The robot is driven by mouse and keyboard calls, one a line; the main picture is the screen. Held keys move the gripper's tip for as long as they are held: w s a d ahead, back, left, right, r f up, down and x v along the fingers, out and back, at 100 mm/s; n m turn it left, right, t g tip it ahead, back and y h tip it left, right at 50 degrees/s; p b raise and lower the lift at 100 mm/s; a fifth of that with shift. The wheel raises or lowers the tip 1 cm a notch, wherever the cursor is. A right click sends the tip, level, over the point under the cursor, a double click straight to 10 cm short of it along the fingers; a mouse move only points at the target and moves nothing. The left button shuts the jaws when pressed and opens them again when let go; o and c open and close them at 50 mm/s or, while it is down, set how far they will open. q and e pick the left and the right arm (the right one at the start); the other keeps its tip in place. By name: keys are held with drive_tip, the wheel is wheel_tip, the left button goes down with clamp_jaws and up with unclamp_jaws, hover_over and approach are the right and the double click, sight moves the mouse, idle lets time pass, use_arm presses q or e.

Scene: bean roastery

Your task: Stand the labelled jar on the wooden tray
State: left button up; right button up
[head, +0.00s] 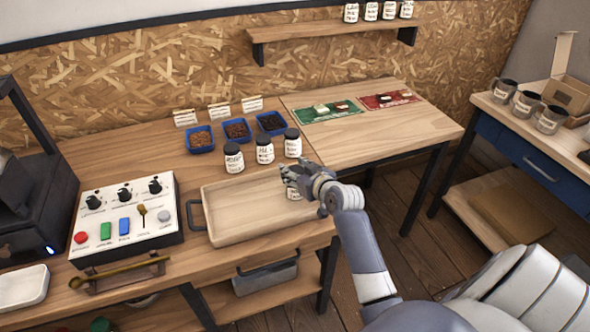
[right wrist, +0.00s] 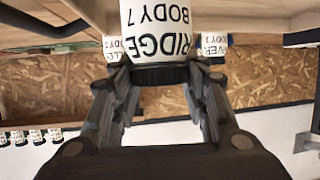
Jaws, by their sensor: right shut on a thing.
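My right gripper (head: 300,180) is shut on a labelled jar with a black lid. In the right wrist view the jar (right wrist: 160,18) shows upside down between the fingers, its white label reading "RIDGE BODY 7". In the head view only a little of the jar (head: 294,194) shows below the fingers. It is over the right part of the wooden tray (head: 235,233), a light tray with dark handles on the bench. I cannot tell whether the jar touches the tray floor. The rest of the tray is empty. My left gripper is not in view.
Three similar jars (head: 264,150) stand just behind the tray, with blue bean trays (head: 236,131) and cards behind them. A control box (head: 125,218) stands left of the tray. Green (head: 322,112) and red mats lie at the back right.

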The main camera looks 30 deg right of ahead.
drive_tip(key=shift+f, duration=0.15)
drive_tip(key=o, duration=1.2)
drive_tip(key=shift+r, duration=0.2)
drive_tip(key=v, duration=1.2)
drive_tip(key=shift+b, duration=0.35)
